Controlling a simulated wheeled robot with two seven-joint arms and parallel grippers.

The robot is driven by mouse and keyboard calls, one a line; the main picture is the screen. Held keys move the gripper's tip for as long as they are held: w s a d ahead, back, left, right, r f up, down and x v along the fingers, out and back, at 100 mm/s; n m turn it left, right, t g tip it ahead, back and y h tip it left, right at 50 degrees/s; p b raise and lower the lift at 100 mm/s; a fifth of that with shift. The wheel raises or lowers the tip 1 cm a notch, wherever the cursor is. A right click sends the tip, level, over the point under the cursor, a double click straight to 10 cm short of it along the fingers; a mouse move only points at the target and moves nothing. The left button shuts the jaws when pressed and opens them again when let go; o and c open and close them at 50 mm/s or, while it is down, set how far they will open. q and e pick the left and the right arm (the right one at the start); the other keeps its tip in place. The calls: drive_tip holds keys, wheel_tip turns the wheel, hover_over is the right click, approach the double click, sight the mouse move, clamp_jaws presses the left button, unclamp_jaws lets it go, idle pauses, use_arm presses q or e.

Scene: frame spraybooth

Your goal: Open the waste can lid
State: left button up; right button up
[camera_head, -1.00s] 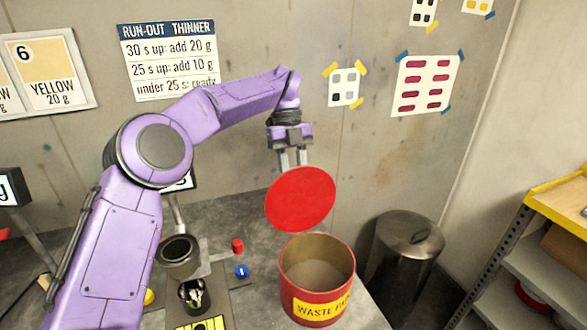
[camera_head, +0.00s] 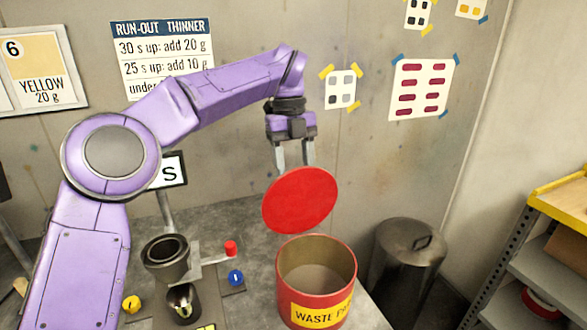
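The waste can (camera_head: 286,292) is a red drum with a yellow "WASTE" label, standing on the grey bench. Its mouth is uncovered and the inside shows. The round red lid (camera_head: 300,201) stands steeply tilted above the can's back rim, its lower edge close to that rim. My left gripper (camera_head: 295,160) points down just behind the lid's upper edge. Its two grey fingers are apart with a clear gap, and the lid hides their tips. Whether they touch the lid cannot be seen. My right gripper is not in view.
A dark metal bin (camera_head: 402,270) stands right of the can, and a yellow-edged shelf (camera_head: 560,195) is at far right. Left of the can are a dark cup (camera_head: 167,262) on a stand, a red knob (camera_head: 230,248) and a blue button (camera_head: 235,278).

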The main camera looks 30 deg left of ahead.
use_arm(q)
drive_tip(key=shift+s+d+f, duration=0.1)
drive_tip(key=shift+s, duration=0.05)
drive_tip(key=p+v, duration=0.6)
drive_tip(key=v, duration=0.4)
drive_tip(key=shift+r, duration=0.3)
